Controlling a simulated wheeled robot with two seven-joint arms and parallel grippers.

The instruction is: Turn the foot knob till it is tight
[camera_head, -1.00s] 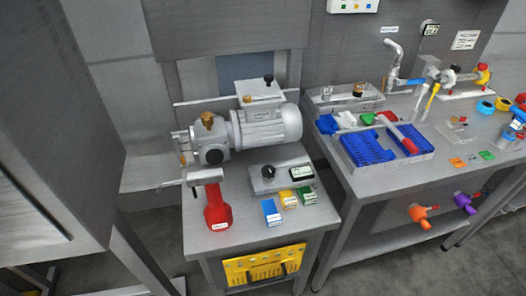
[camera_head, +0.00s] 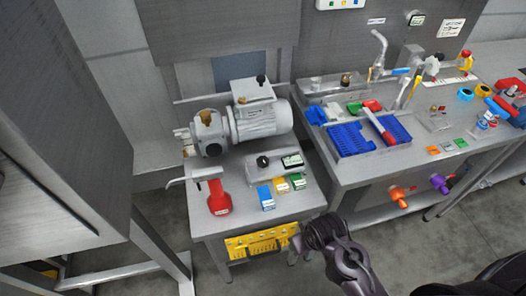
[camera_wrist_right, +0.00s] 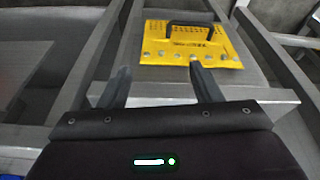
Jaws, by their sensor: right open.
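I cannot tell which part is the foot knob. A black knob (camera_head: 263,161) sits on the small grey box on the left bench, and another dark knob (camera_head: 261,78) stands on top of the grey motor (camera_head: 262,118). My right gripper (camera_head: 303,243) is in front of the left bench's front right corner, beside the yellow panel (camera_head: 262,240) on its front. In the right wrist view my right gripper (camera_wrist_right: 160,80) is open and empty, with the yellow panel (camera_wrist_right: 187,58) and its dark handle ahead of the fingers. My left gripper is in neither view.
A red sprayer-like tool (camera_head: 219,197) and several small coloured boxes (camera_head: 281,185) are on the left bench. The right bench (camera_head: 353,174) holds a blue tray (camera_head: 349,140), a tap (camera_head: 380,50) and valves. A grey cabinet (camera_head: 50,130) stands at the left. The floor between is open.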

